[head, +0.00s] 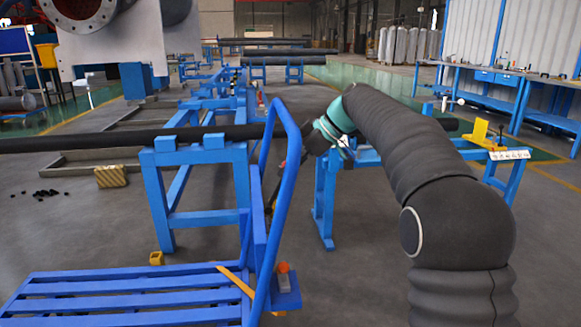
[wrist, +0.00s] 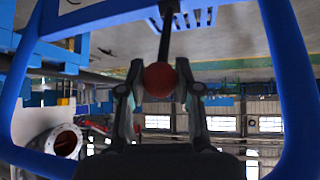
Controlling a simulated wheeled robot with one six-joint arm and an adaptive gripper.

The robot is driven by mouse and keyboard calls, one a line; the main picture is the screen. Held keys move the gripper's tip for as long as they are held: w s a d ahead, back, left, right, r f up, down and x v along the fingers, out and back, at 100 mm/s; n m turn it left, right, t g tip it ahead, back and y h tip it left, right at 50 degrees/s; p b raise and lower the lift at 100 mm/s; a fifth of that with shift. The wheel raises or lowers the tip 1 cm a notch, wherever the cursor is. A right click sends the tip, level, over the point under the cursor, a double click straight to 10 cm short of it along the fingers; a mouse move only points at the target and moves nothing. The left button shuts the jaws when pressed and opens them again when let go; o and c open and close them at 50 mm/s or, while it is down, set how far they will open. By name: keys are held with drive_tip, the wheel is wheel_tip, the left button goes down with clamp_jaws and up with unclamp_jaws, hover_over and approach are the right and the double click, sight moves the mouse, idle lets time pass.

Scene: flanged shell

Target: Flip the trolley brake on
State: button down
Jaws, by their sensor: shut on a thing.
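The blue trolley (head: 130,301) stands at the lower left in the head view, with its tall tube handle (head: 287,190) rising at its right end. In the wrist view the handle frame (wrist: 285,60) surrounds the scene. A dark lever (wrist: 165,38) ends in a red ball knob (wrist: 159,79). My gripper (wrist: 159,75) is shut on this knob, one finger on each side. In the head view my gripper (head: 274,198) is a dark shape reaching down behind the handle, and the knob in it cannot be made out.
A grey piece with an orange top (head: 283,268) sits on the trolley's right edge, beside a slanting yellow bar (head: 237,280). Blue stands (head: 200,155) carry a long dark pipe (head: 70,142) behind. A yellow block (head: 111,176) lies on the floor. Open floor lies between the stands.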

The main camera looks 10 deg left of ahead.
drive_tip(key=shift+a+r, duration=0.1)
drive_tip(key=shift+r, duration=0.05)
drive_tip(key=c, duration=0.8)
unclamp_jaws()
drive_tip(key=shift+s, duration=0.1)
drive_tip(key=shift+d, duration=0.2)
drive_tip(key=v, duration=1.1)
drive_tip(key=shift+d+r, duration=0.2)
drive_tip(key=shift+r, duration=0.1)
